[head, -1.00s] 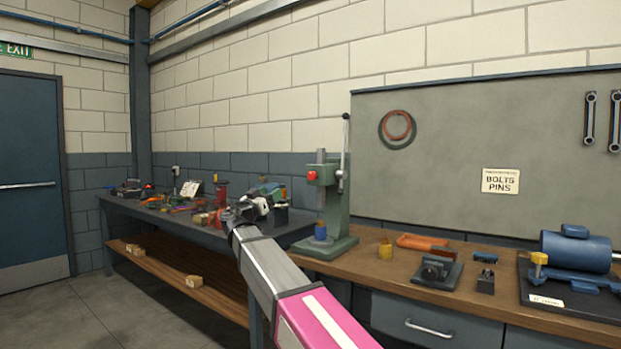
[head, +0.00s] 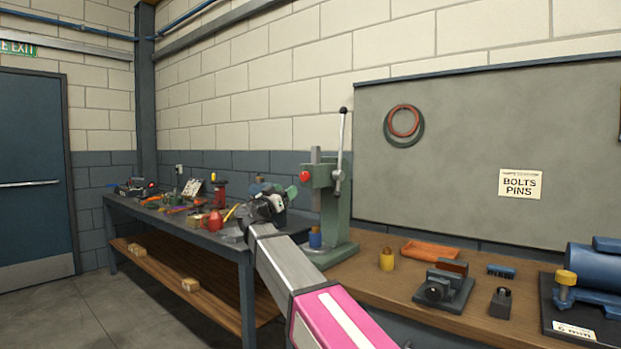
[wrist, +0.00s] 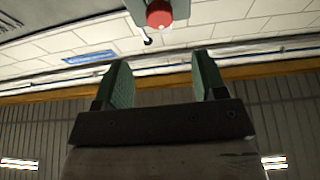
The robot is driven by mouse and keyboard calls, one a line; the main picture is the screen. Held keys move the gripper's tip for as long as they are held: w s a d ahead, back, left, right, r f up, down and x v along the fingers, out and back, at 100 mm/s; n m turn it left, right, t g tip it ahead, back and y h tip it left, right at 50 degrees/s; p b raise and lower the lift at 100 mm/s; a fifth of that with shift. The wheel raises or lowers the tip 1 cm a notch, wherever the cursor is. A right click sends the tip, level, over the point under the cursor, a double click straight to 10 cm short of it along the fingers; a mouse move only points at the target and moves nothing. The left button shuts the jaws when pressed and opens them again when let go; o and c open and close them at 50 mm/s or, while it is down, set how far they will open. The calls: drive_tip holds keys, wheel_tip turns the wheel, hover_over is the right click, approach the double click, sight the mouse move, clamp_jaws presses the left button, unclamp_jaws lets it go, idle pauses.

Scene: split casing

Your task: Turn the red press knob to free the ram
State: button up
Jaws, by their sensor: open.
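The red press knob (head: 305,176) sits on the left face of the green press (head: 328,205) at the head of its column. The grey ram (head: 315,215) stands above a blue piece (head: 315,238) on the press base. In the wrist view the red knob (wrist: 159,14) shows at the top edge, ahead of and above the fingertips. My gripper (wrist: 158,75) is open with nothing between its two green-lined fingers. In the head view my gripper (head: 272,200) is left of the press, apart from the knob and lower than it. Part of the gripper is hard to make out there.
A long lever (head: 341,140) stands upright on the press's right side. A yellow-topped piece (head: 387,260), an orange tray (head: 430,250), a dark vise (head: 443,288) and a blue motor (head: 592,270) stand on the wooden bench. A cluttered dark bench (head: 215,238) lies at the left.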

sight(303, 177)
drive_tip(key=x, duration=1.1)
drive_tip(key=c, duration=0.9)
